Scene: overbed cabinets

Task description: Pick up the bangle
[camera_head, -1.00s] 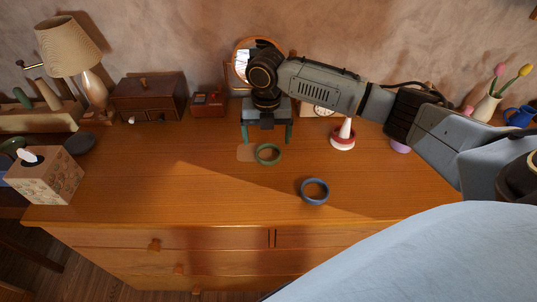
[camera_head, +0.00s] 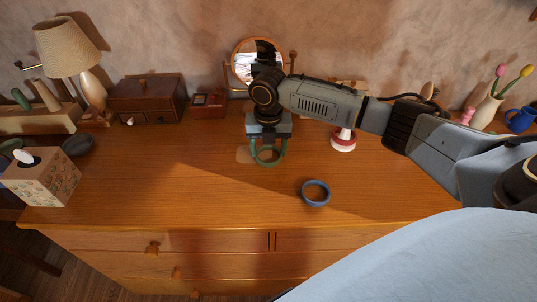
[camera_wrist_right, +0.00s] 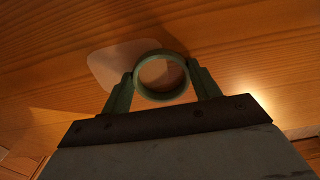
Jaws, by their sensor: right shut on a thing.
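A green bangle (camera_head: 267,161) is at the middle of the dresser top, beside a pale flat patch. It also shows in the right wrist view (camera_wrist_right: 161,76), with a finger against each side of it. My right gripper (camera_head: 267,152) is shut on the green bangle. Whether the bangle touches the wood is hard to tell. A blue bangle (camera_head: 316,193) lies flat on the dresser, nearer the front and to the right, apart from the gripper. My left gripper is not in view.
A round mirror (camera_head: 245,62) and a red-and-white ring holder (camera_head: 343,139) stand behind. A lamp (camera_head: 68,47), wooden box (camera_head: 147,97) and tissue box (camera_head: 43,177) are at left; a tulip vase (camera_head: 486,110) is at right. The dresser's front middle (camera_head: 180,200) is clear.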

